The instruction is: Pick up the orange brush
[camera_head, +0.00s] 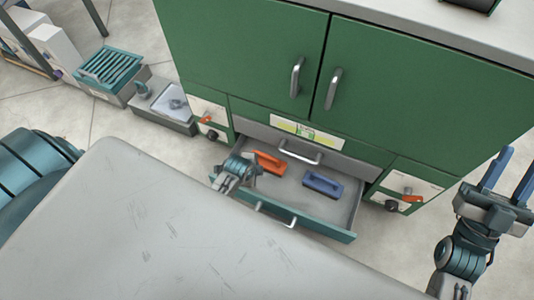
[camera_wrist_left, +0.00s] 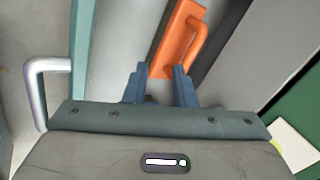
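The orange brush (camera_head: 269,162) lies in the open drawer, near its left side, close to a blue brush (camera_head: 322,184). In the left wrist view the orange brush (camera_wrist_left: 174,42) is a block with a raised loop handle, just beyond the fingertips. My left gripper (camera_head: 248,168) is at the drawer's left side, beside the near end of the orange brush. In its wrist view this gripper (camera_wrist_left: 160,72) is open, with the brush's near end showing between the fingertips; contact cannot be told. My right gripper (camera_head: 509,174) is open and empty at the far right, outside the drawer.
The teal drawer (camera_head: 335,234) is pulled out of the green cabinet (camera_head: 235,45), with a bar handle (camera_head: 275,213) in front. A closed drawer with a handle (camera_head: 300,154) is above it. Panels with orange-red knobs flank the drawers. Grey boxes (camera_head: 165,104) stand left on the floor.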

